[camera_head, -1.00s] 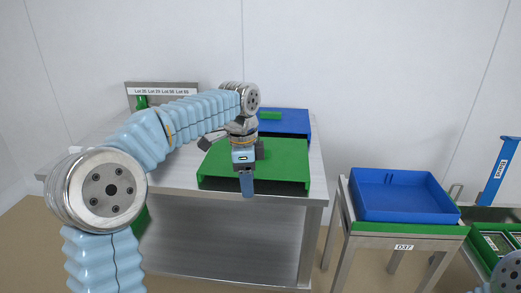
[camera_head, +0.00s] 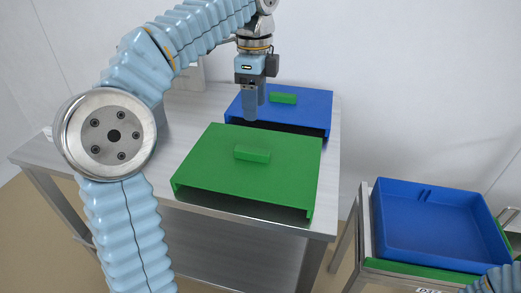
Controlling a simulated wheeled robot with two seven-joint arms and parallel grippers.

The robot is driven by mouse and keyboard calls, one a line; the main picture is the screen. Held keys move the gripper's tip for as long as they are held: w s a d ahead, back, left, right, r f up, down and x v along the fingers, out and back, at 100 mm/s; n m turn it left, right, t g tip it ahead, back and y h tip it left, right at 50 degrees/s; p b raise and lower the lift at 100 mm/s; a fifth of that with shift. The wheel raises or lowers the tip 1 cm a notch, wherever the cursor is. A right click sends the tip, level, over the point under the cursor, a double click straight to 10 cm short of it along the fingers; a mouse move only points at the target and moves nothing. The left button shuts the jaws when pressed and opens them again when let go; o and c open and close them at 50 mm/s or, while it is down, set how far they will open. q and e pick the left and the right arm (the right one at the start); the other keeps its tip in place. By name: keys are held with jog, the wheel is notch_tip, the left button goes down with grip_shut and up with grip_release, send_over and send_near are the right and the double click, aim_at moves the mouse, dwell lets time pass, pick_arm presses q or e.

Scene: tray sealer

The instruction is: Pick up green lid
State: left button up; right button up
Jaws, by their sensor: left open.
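The green lid (camera_head: 230,176) lies flat on the steel table's right part, near its front edge, with a raised green block handle (camera_head: 252,154) on top. My left gripper (camera_head: 250,115) points down above the far edge of the green lid, in front of the blue lid (camera_head: 315,108). It is open and empty, and seems apart from both lids. My right gripper is not in view; only a bit of my right arm shows at the bottom right corner.
The blue lid behind has a green handle (camera_head: 284,98). A blue tray (camera_head: 430,225) stands on a separate stand at the right, with a gap between it and the steel table (camera_head: 332,190). A pale wall closes off the back.

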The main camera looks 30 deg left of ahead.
pick_arm(q)
jog(key=b, duration=0.1)
send_over(254, 150)
notch_tip(254, 150, down, 7)
jog(key=shift+w+d+r, duration=0.1)
jog(key=shift+r, duration=0.05)
notch_tip(254, 150, down, 6)
jog(key=shift+r+b, duration=0.15)
jog(key=shift+b, duration=0.5)
jog(key=shift+c, duration=0.4)
grip_shut()
